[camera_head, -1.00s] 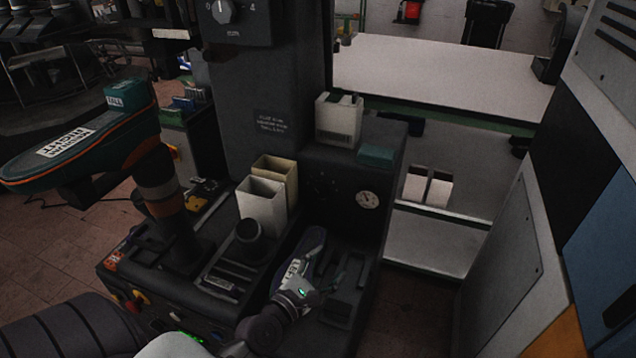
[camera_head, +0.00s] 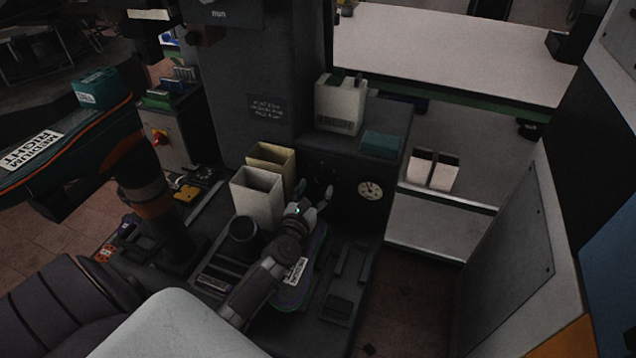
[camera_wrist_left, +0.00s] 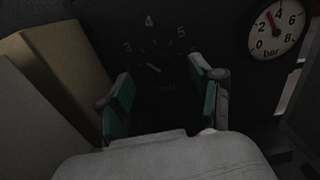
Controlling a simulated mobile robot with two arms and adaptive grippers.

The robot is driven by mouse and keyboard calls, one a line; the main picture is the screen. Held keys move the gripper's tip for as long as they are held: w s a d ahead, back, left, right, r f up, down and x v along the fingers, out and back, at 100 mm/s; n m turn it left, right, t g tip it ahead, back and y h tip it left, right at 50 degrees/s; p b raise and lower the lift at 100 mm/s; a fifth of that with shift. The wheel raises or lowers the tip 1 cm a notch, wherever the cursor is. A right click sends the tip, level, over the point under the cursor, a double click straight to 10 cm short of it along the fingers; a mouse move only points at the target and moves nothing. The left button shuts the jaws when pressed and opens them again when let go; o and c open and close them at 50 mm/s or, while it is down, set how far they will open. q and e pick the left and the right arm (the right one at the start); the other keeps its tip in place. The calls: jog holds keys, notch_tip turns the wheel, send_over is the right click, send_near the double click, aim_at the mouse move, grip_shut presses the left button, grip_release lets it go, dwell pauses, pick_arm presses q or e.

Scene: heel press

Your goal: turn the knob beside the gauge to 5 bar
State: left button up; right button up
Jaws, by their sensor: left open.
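The round white gauge (camera_head: 370,190) sits on the dark front panel; in the left wrist view the gauge (camera_wrist_left: 277,30) has its red needle between 2 and 4, nearer 4. Left of it is the dark knob (camera_wrist_left: 160,78), with a scale showing 3, 4 and 5 above it. The knob's white mark points up-left, around between 3 and 4. My left gripper (camera_head: 311,192) is open in front of the panel. In the wrist view its teal-padded fingers (camera_wrist_left: 163,80) stand either side of the knob; contact cannot be told. My right gripper is not in view.
A white bin (camera_head: 258,200) and a yellowish bin (camera_head: 271,156) stand close left of my gripper. A shoe-shaped piece (camera_head: 290,297) lies below my wrist. A white box (camera_head: 340,105) and teal box (camera_head: 381,144) sit on the ledge above.

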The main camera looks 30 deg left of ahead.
aim_at(320, 180)
pick_arm(q)
jog(key=shift+w+a, duration=0.15)
jog(key=shift+w, duration=0.55)
jog(key=shift+w+a, duration=0.15)
jog(key=shift+w, duration=0.4)
jog(key=shift+c, duration=0.6)
jog(key=c, duration=0.8)
jog(key=shift+c, duration=1.1)
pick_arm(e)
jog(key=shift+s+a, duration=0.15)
